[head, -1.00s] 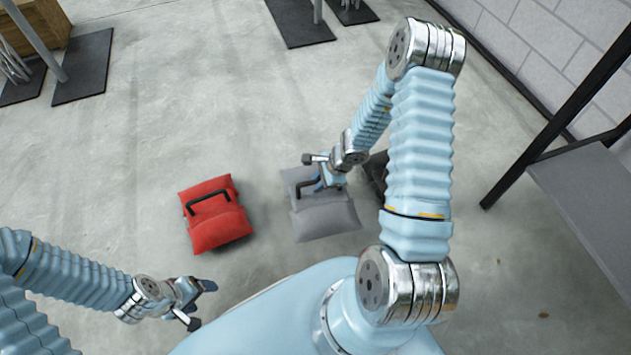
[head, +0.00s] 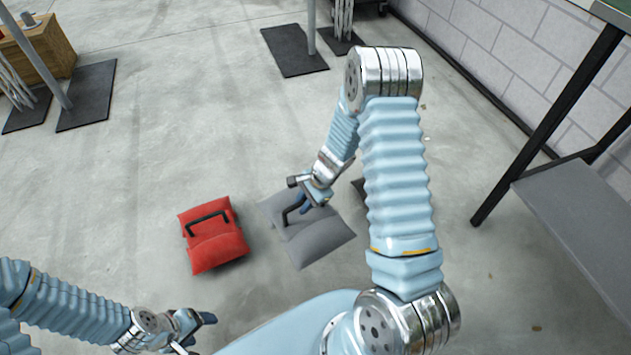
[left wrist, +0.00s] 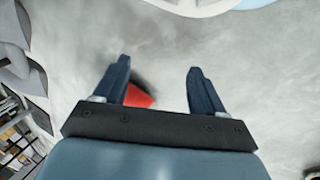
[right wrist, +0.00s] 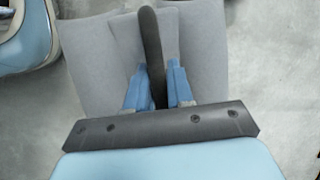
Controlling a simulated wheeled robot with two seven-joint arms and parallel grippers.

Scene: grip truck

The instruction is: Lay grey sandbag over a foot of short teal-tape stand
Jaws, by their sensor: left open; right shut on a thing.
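The grey sandbag (head: 318,242) lies below my right arm in the middle of the head view. My right gripper (head: 303,203) is shut on its dark handle, which shows between the fingers (right wrist: 155,78) in the right wrist view, with the grey bag (right wrist: 205,45) behind. I cannot tell whether the bag is clear of the floor. My left gripper (head: 200,330) is open and empty at the lower left; its fingers (left wrist: 160,78) are apart in the left wrist view. Stand poles and dark base plates show at the top, but no teal tape can be made out.
A red sandbag (head: 215,240) lies left of the grey one. A dark thing (head: 358,188) is mostly hidden behind my right arm. Dark base plates (head: 294,50) (head: 87,95) lie farther off. A shelf table (head: 585,215) stands at right.

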